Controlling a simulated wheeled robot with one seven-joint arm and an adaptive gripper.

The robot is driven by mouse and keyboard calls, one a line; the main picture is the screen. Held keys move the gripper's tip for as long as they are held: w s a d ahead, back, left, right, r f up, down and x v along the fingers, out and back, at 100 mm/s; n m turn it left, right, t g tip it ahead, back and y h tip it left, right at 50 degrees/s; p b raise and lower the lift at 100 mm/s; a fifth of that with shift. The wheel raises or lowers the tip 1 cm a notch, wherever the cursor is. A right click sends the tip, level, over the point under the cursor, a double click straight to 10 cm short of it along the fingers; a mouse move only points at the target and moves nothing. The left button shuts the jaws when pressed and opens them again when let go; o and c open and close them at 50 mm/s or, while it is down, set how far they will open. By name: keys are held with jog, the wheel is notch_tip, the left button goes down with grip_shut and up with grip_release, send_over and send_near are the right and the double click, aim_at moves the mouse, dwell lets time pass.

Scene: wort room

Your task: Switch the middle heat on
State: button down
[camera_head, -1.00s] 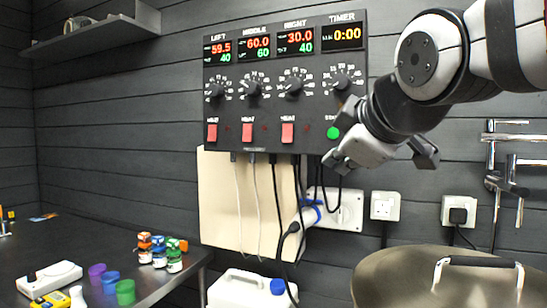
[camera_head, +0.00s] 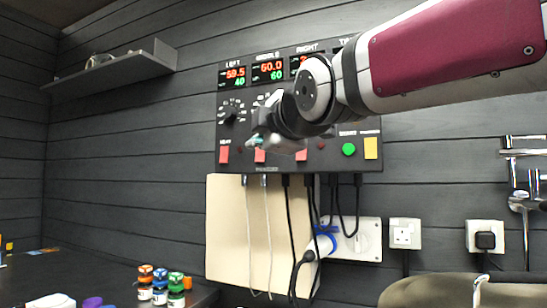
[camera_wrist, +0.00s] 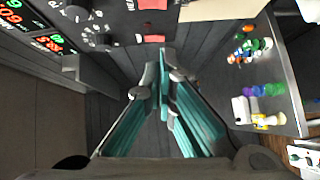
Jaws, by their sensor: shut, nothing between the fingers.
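The control panel (camera_head: 330,163) is on the wall. The middle heat switch (camera_head: 259,156) is a red rocker in its lower row; in the wrist view it shows at the top edge (camera_wrist: 152,4). The middle display (camera_head: 270,70) reads 60.0 in red over 60 in green. My gripper (camera_head: 258,142) is shut and empty, in front of the panel, and overlaps the area just above the middle switch in the head view. Its teal fingers also show in the wrist view (camera_wrist: 164,72), tips below the left red switch (camera_wrist: 153,38). Contact cannot be told. My arm hides the right display partly and several knobs.
The left switch (camera_head: 224,154) is close by. A green button (camera_head: 348,149) and a yellow one (camera_head: 370,148) are at the panel's right. Cables hang below over a beige board (camera_head: 225,240). A table with small bottles (camera_head: 160,285) stands lower left.

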send_near(255, 155)
jog(key=w+a, duration=0.3)
jog(key=a, duration=0.1)
jog(key=shift+w+d+f+b, duration=0.2)
jog(key=shift+w+f+b, duration=0.25)
jog(key=shift+w, duration=0.4)
jog(key=shift+w+f, duration=0.1)
jog(key=shift+f, duration=0.05)
